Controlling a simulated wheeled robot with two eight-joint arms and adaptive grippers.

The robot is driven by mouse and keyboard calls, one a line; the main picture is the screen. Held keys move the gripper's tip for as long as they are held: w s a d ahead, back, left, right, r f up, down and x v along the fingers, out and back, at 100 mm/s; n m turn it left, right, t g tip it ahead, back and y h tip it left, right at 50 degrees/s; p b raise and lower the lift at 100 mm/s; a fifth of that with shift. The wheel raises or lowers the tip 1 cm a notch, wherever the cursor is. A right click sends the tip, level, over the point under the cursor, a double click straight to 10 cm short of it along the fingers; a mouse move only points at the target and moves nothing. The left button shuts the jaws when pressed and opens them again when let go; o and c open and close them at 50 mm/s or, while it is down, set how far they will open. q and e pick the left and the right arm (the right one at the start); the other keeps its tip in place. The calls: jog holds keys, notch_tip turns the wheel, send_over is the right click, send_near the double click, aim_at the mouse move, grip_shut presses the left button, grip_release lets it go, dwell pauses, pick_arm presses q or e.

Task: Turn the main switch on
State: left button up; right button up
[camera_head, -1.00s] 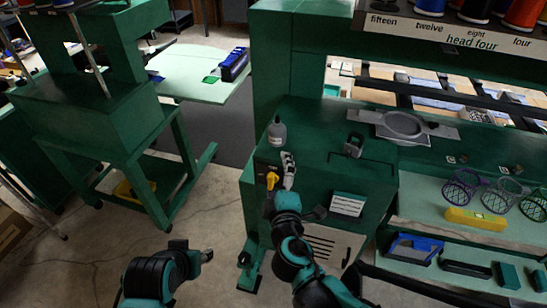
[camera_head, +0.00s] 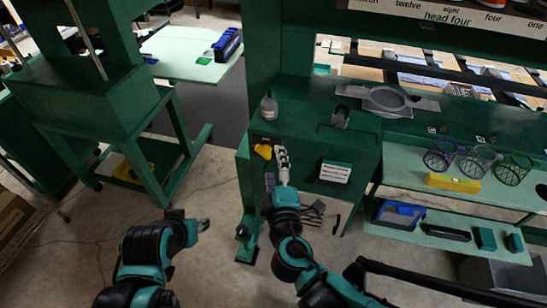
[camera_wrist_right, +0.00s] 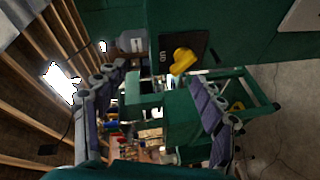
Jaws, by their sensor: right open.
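The main switch appears as a yellow knob (camera_head: 263,151) on the front of the green cabinet (camera_head: 310,150), at its left side. In the right wrist view the yellow knob (camera_wrist_right: 182,61) sits on a black plate with white lettering, just beyond the fingertips. My right gripper (camera_head: 275,164) is open in front of the cabinet, just right of and below the knob. In the wrist view its spread fingers (camera_wrist_right: 165,76) lie either side of the middle, with no visible contact on the knob. My left gripper (camera_head: 198,223) hangs low over the floor, its jaws too small to judge.
A grey bottle (camera_head: 269,106) and a grey metal fixture (camera_head: 387,100) stand on the cabinet top. A white label (camera_head: 335,171) is on its front. Wire baskets (camera_head: 478,160) and a yellow box (camera_head: 453,182) sit on the right shelf. Open floor lies left of the cabinet.

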pick_arm(q)
jog(key=shift+r+p, duration=0.45)
jog(key=shift+r, duration=0.05)
pick_arm(e)
jog(key=s, duration=0.3)
jog(key=shift+d, duration=0.1)
